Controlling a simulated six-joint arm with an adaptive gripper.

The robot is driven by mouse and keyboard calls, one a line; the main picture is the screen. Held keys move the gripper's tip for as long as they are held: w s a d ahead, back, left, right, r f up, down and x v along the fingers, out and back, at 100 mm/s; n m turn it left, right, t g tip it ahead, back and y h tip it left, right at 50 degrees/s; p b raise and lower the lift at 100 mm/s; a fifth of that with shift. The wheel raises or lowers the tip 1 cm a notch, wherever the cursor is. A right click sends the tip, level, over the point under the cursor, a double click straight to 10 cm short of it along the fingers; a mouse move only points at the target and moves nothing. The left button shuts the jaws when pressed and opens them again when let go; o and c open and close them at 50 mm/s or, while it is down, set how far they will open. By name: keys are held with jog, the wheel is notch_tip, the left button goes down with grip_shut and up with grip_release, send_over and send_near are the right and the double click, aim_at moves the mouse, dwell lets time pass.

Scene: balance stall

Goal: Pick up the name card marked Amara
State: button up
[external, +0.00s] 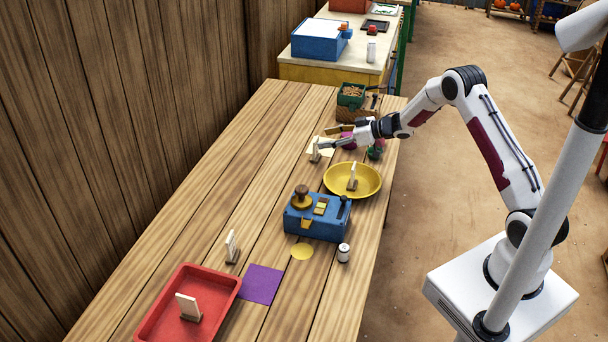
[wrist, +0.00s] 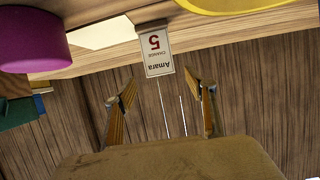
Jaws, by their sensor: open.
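The name card marked Amara (wrist: 158,53) is white with a red 5 and shows upside down in the wrist view, just beyond my fingertips. In the external view a small upright card (external: 315,147) stands by the cream sheet, at my gripper's tip; its print is too small to read there. My gripper (wrist: 161,92) is open and empty, one finger to each side of the card's line, with a gap between fingertips and card. In the external view my gripper (external: 327,144) is low over the table, right of the card.
Other cards stand in the yellow dish (external: 376,188), by the purple square (external: 262,284) and in the red tray (external: 158,325). A blue box device (external: 325,224) and a small can (external: 343,253) stand nearer. A magenta object (wrist: 30,40) is close on the left in the wrist view.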

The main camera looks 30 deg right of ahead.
aim_at(317, 140)
jog(key=shift+x, duration=2.55)
jog(key=c, duration=1.3)
